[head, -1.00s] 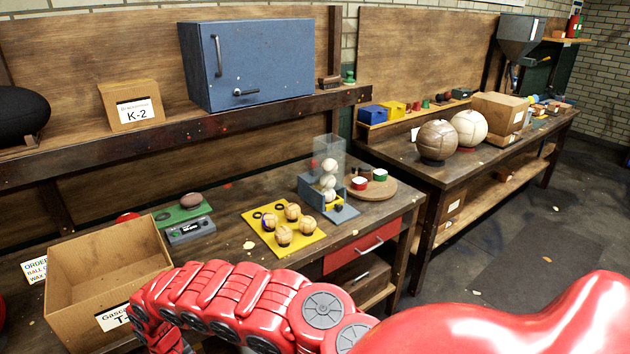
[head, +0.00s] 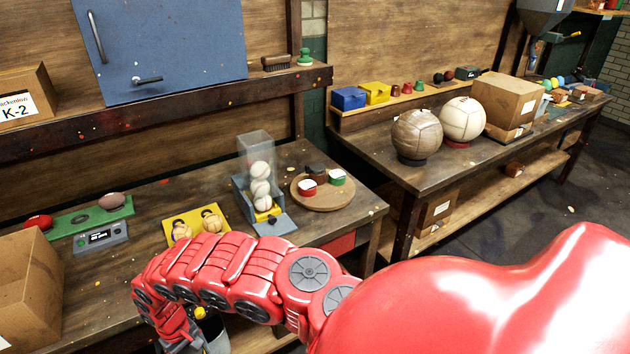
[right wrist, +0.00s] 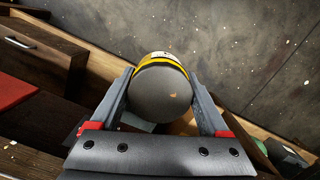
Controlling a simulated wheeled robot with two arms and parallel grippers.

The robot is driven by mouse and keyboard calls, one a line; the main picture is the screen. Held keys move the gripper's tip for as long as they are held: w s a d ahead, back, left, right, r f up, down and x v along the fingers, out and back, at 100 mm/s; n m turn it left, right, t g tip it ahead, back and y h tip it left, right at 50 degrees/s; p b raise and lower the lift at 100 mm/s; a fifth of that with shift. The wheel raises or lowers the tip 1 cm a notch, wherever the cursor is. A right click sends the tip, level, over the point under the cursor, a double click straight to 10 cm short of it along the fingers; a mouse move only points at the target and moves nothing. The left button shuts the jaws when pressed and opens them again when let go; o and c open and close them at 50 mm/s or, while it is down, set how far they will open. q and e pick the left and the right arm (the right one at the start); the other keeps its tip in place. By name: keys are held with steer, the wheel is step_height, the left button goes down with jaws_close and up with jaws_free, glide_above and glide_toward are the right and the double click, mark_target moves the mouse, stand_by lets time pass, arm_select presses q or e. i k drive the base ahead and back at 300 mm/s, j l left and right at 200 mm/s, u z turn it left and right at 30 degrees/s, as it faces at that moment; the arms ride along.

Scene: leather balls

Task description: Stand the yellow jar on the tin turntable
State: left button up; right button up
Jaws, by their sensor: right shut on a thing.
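The yellow jar (right wrist: 161,93) sits between the two fingers of my right gripper (right wrist: 160,82) in the right wrist view. It shows a round grey end and a yellow band with a pale label. My right gripper is shut on it. In the head view my right gripper (head: 182,338) is low at the bottom edge, in front of the near bench, and the jar is mostly hidden there. The tin turntable (head: 318,203) is a round tan disc on the bench, up and right of the gripper. It bears a red tin, a green tin and a dark one. My left gripper is not in view.
A clear ball dispenser (head: 258,172) stands just left of the turntable. A yellow ball tray (head: 172,221), a scale (head: 101,237) and a cardboard box (head: 30,285) lie further left. A gap separates this bench from the right bench (head: 452,172).

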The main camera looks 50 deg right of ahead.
mark_target(329, 192)
steer(key=k+l, duration=0.1)
steer(key=l, duration=0.35)
steer(key=k+l+u, duration=0.1)
steer(key=l, duration=0.35)
steer(key=k+l, duration=0.1)
steer(key=l, duration=0.35)
steer(key=k+l+u, duration=0.1)
steer(key=l, duration=0.3)
steer(key=k+l, duration=0.1)
steer(key=l, duration=0.35)
steer(key=k+l+u, duration=0.1)
steer(key=l, duration=0.3)
steer(key=k+l, duration=0.15)
steer(key=l, duration=0.3)
